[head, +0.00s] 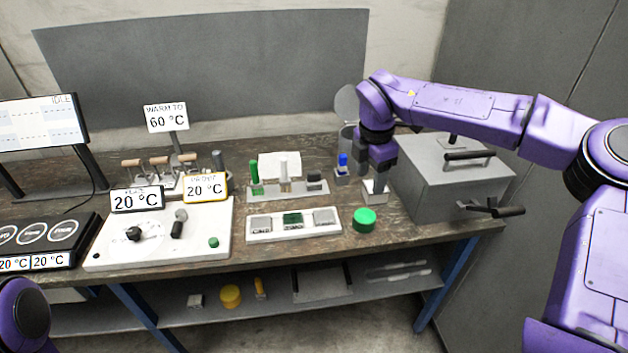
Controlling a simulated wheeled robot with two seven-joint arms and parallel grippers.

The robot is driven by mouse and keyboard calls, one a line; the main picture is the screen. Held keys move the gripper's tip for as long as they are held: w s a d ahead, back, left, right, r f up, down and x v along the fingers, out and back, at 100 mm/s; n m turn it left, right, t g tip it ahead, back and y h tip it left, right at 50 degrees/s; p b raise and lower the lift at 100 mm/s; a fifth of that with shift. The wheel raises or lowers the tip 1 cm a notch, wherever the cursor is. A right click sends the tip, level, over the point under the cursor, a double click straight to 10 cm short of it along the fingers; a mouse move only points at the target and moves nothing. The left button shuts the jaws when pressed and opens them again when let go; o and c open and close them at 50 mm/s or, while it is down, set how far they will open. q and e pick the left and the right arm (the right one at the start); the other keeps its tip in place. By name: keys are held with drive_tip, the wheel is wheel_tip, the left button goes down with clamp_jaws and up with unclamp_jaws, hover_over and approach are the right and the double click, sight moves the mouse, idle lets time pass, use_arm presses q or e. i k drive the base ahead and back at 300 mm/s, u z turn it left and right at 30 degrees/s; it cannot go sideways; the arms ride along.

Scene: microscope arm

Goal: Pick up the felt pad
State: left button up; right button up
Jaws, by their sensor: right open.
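My right gripper (377,180) is open and points down over a small pale block or holder (374,195) at the right of the bench. Its fingers hide the top of that block, and I cannot tell whether they touch it. I cannot identify the felt pad with certainty. A small dark grey block (314,178) at the right end of a grey rack (300,193) could be it. Two grey squares and a green one also lie in a white tray (334,231). My left gripper is not in view.
A green round lid (364,220) lies at the bench's front edge. A holder with a blue-topped item (343,165) stands just left of my right gripper. A large grey box (455,180) with handles stands to its right. A white control panel (150,250) lies left.

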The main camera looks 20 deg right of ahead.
sight(313, 181)
drive_tip(key=i, duration=1)
